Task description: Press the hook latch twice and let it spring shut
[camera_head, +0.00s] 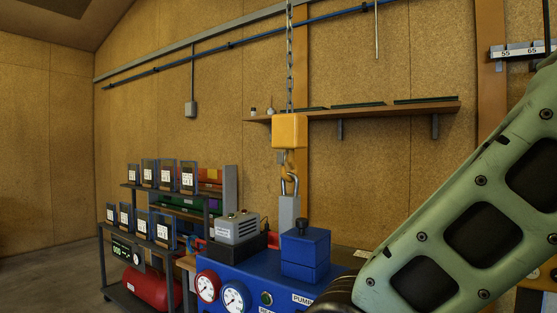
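An orange hoist block (289,131) hangs on a chain (289,70) in the middle of the view. Below it is a grey metal hook (291,184), just above or at the top of a pale grey upright block (288,214). The latch on the hook is too small to make out, so I cannot tell whether it is pressed in or shut. My green arm link crosses the lower right. My gripper is out of the picture, so its place relative to the hook does not show.
A blue machine (250,275) with gauges and a blue box (305,254) stands below the hook. A dark rack (104,265) with several small framed cards and a red cylinder (150,288) stands at left. A shelf (385,110) runs along the wall behind.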

